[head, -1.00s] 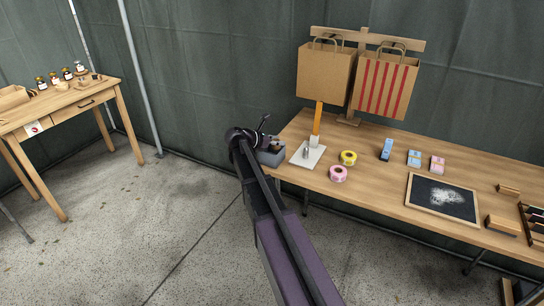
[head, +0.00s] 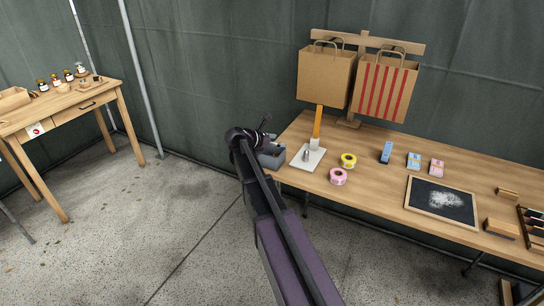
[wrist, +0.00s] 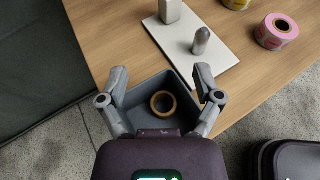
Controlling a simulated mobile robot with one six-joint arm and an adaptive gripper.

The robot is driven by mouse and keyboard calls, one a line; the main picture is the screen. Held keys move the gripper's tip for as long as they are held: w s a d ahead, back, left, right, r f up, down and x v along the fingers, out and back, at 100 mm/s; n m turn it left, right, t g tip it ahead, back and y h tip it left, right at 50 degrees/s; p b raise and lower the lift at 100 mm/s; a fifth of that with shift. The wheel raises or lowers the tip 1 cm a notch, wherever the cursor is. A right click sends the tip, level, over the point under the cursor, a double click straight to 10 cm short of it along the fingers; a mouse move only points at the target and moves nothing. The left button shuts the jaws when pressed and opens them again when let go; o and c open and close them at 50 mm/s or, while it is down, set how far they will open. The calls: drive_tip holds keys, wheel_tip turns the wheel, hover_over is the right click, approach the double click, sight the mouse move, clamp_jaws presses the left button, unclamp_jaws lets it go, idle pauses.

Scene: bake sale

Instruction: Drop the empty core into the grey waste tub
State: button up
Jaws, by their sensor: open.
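The grey waste tub (wrist: 183,87) stands at the left end of the right-hand table, below my gripper. It also shows partly behind my gripper in the head view (head: 272,158). The empty core (wrist: 163,115), a tan cardboard ring, is inside the tub and appears to lie on its floor. My gripper (wrist: 161,76) is open above the tub, its two fingers spread to either side and apart from the core. The core is hidden in the head view.
Right of the tub are a white board (head: 306,157) with a grey peg, a yellow tape roll (head: 348,160) and a pink tape roll (head: 338,177). Paper bags (head: 326,75) hang behind. A second table (head: 62,100) stands at left, with open floor between.

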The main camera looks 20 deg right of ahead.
wheel_tip(320, 180, up, 4)
drive_tip(key=n+t+p, duration=0.1)
drive_tip(key=p, duration=0.2)
drive_tip(key=shift+s+d+f, duration=0.1)
drive_tip(key=shift+d+f, duration=0.05)
drive_tip(key=shift+f, duration=0.05)
drive_tip(key=shift+f, duration=0.1)
